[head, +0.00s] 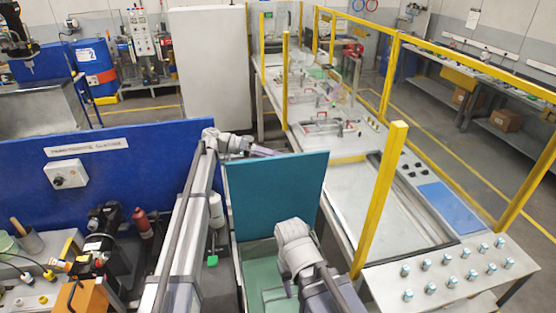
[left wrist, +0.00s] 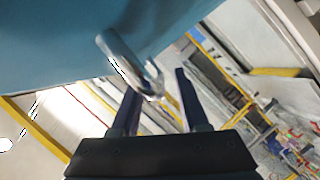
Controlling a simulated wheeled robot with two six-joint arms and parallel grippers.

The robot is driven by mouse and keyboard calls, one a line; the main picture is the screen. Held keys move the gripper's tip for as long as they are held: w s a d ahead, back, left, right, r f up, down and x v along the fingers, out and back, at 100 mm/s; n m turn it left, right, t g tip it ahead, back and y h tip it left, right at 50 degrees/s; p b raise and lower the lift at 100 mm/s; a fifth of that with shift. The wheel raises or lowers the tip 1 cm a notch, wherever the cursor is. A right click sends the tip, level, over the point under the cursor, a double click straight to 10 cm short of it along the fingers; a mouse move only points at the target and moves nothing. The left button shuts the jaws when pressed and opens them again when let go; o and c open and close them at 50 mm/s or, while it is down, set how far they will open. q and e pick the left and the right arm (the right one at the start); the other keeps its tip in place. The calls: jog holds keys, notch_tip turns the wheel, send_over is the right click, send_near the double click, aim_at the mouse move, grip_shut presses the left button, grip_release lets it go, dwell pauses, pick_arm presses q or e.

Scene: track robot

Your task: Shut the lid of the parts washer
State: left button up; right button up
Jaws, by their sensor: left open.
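The parts washer's teal lid (head: 276,195) stands open, upright above the green basin (head: 262,275) in the head view. In the left wrist view the lid (left wrist: 60,40) fills the top, and a shiny metal bar handle (left wrist: 120,58) sticks out from it. My left gripper (left wrist: 156,80) is open, with its two dark fingers pointing at the handle. The handle's end shows between the fingertips; I cannot tell whether they touch. In the head view my left arm reaches over to the lid's far side, and the lid hides the fingers. My right gripper is out of view.
A blue panel (head: 110,170) stands left of the washer. A long fixture table (head: 400,225) with yellow posts (head: 380,200) stands close on the right, behind the lid's right edge.

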pick_arm(q)
jog(key=shift+d+f, duration=0.15)
jog(key=shift+d, duration=0.55)
jog(key=shift+c, duration=0.3)
grip_shut()
dwell(0.6)
